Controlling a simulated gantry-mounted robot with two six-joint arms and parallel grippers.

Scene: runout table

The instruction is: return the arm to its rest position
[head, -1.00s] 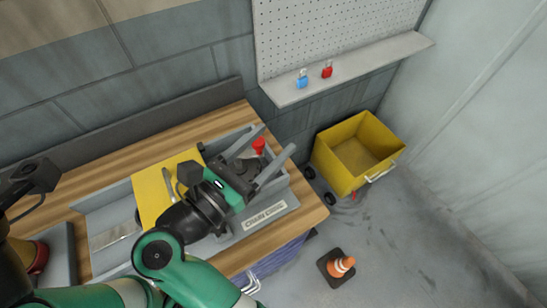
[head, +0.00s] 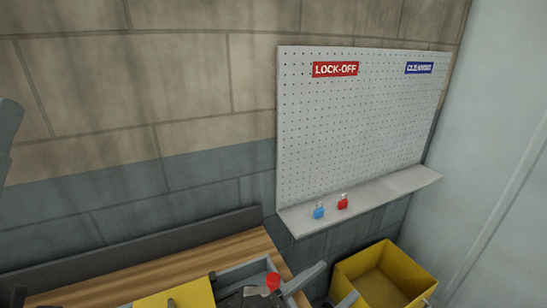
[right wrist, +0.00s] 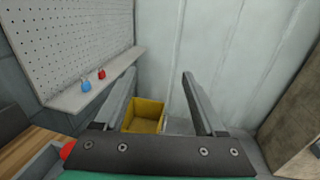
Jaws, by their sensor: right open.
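A grey piece (head: 8,130) at the left edge of the head view may be part of my left gripper. Too little of it shows to tell its state. A red knob (head: 273,282) stands at the grey tray, left of the right gripper's fingers.
A pegboard (head: 360,120) has a shelf (head: 390,193) carrying a blue padlock (head: 319,211) and a red padlock (head: 343,202). A yellow bin (head: 350,288) stands right of the bench (head: 150,275). A yellow plate (head: 185,295) lies by the grey tray (head: 240,272).

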